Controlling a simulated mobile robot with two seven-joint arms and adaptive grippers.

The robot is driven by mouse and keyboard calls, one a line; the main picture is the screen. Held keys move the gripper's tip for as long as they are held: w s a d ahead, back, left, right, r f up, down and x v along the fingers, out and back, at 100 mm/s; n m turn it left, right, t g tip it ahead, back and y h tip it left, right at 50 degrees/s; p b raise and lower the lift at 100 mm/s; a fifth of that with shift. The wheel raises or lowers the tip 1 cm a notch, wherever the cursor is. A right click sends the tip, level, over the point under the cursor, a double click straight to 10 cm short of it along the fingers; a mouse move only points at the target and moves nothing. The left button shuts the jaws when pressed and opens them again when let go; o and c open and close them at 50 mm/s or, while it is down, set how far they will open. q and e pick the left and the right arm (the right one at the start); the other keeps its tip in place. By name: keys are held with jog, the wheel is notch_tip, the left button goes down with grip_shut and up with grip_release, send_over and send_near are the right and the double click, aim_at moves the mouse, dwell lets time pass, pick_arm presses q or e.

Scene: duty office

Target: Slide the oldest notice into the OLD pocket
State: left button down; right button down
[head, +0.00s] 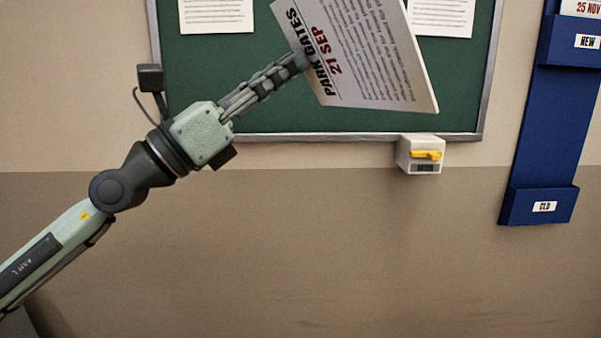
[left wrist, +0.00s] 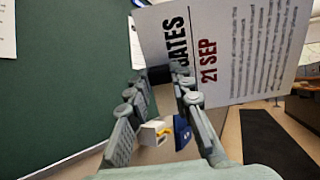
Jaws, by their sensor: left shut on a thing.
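My left gripper (head: 297,60) is shut on a white notice (head: 370,60) headed "PARK GATES" with "21 SEP" in red. It holds the notice by its heading edge, tilted, in front of the green board. In the left wrist view the gripper (left wrist: 162,78) grips the notice (left wrist: 235,45) at its edge. The OLD pocket (head: 520,207) is the lower pocket of the blue wall holder at the right; its small label is hard to read. The upper pocket (head: 565,42) is labelled NEW and holds a paper dated "25 NOV". My right gripper is not in view.
The green board (head: 250,100) has a metal frame and two other notices, one at top left (head: 215,15) and one at top right (head: 441,15). A small white box (head: 420,155) with a yellow part sits at its lower edge. The wall below is clear.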

pick_arm(q)
jog(key=s+a+f+n+t+y, duration=0.1)
jog(key=a+f+n+t+y, duration=0.3)
jog(key=f, duration=0.9)
jog(key=s+a+f+n+t+y, duration=0.2)
jog(key=a+f+n+t+y, duration=0.2)
jog(key=f+y, duration=0.6)
jog(key=s+a+f+n+t+y, duration=0.2)
jog(key=a+f+n+t+y, duration=0.2)
jog(key=f, duration=1.2)
jog(key=shift+a+f+y+p, duration=0.25)
jog(key=shift+a+y+p, duration=0.2)
jog(key=shift+a+y, duration=1.3)
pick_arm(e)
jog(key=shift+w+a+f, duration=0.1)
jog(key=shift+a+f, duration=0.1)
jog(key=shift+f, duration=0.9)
